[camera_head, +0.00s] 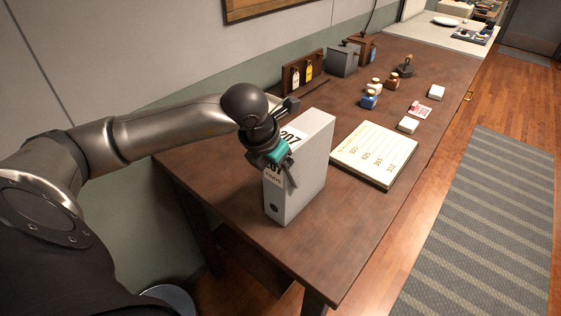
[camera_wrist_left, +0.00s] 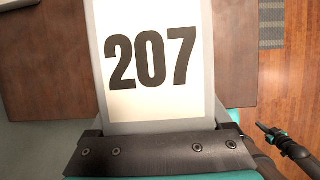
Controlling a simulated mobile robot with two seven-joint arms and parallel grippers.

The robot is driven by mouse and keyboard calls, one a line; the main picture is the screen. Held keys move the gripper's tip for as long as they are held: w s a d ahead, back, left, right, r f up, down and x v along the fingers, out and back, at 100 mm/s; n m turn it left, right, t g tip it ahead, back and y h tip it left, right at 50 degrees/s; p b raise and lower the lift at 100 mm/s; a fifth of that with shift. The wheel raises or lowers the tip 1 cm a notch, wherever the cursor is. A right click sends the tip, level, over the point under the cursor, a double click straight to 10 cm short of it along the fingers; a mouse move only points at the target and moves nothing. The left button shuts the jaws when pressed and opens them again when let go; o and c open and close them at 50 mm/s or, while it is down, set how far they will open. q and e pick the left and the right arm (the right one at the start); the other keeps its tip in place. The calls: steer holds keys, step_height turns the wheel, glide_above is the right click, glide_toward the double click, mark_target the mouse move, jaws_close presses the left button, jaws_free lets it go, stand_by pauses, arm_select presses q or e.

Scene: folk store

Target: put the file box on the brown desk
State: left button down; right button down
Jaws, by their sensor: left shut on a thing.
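The grey file box (camera_head: 312,165) stands upright over the near left part of the brown desk (camera_head: 345,235), with a white label reading 207. I see no clear gap under it, but cannot tell for sure that its base touches the desk. My left gripper (camera_head: 278,168) is shut on the upper near end of the box. In the left wrist view, the 207 label of the file box (camera_wrist_left: 150,60) fills the middle, above the gripper's dark jaw. A dark and teal part at that view's right edge looks like my right gripper (camera_wrist_left: 273,134); its jaw state is unclear.
A cream number board (camera_head: 375,154) lies just right of the box. Small blocks, stamps, a key rack (camera_head: 303,72) and a grey box (camera_head: 343,60) stand farther back. The desk's near right part is bare. A striped rug (camera_head: 485,220) lies on the floor.

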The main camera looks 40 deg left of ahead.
arm_select(q)
steer(key=shift+w+r, duration=0.15)
steer(key=shift+r, duration=0.05)
jaws_free()
steer(key=shift+f, duration=0.2)
steer(key=v, duration=1.2)
steer(key=shift+s+p, duration=0.2)
steer(key=shift+p, duration=0.1)
